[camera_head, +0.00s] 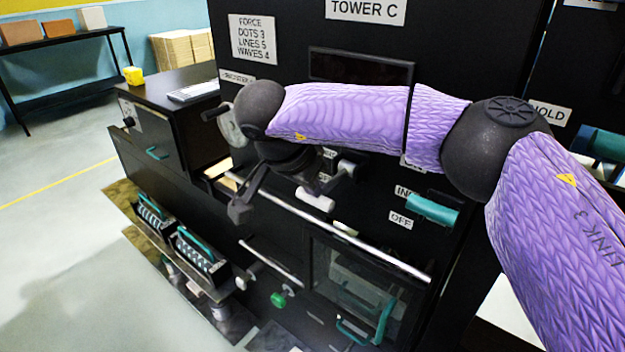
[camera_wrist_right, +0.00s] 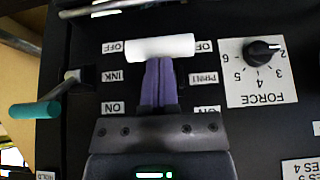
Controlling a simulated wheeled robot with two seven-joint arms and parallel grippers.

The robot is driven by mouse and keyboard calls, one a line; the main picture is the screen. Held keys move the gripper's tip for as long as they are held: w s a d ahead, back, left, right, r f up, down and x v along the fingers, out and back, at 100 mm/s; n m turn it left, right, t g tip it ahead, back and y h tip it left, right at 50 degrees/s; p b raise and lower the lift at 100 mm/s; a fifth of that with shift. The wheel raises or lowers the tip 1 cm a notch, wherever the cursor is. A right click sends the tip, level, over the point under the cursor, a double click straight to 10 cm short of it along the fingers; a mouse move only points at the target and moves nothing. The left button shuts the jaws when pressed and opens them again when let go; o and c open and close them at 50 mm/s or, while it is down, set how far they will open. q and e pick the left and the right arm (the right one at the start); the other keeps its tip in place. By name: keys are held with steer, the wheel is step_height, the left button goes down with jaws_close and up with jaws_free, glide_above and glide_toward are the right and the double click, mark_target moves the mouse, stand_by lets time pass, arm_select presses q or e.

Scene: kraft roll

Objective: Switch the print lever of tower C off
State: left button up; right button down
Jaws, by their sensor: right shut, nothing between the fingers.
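The print lever of tower C has a white handle (camera_wrist_right: 160,47), in the right wrist view, where the labels appear upside down. The handle is level with the OFF labels (camera_wrist_right: 112,46). In the head view the white handle (camera_head: 316,200) shows just below my right wrist. My right gripper (camera_wrist_right: 159,62) is shut and empty. Its purple fingertips are at the middle of the handle on its ON side, touching or very close; I cannot tell which. The TOWER C sign (camera_head: 366,10) is at the top of the head view. My left gripper is not in view.
The teal ink lever (camera_wrist_right: 35,112) stands beside the white one; it also shows in the head view (camera_head: 432,209). The FORCE dial (camera_wrist_right: 262,50) is on the other side. A long metal bar (camera_head: 340,235) crosses below the levers.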

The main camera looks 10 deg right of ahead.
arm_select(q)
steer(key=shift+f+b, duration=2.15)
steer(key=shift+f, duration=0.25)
arm_select(e)
step_height(320, 180, down, 7)
steer(key=shift+w+d+f, duration=0.2)
steer(key=shift+d, duration=0.05)
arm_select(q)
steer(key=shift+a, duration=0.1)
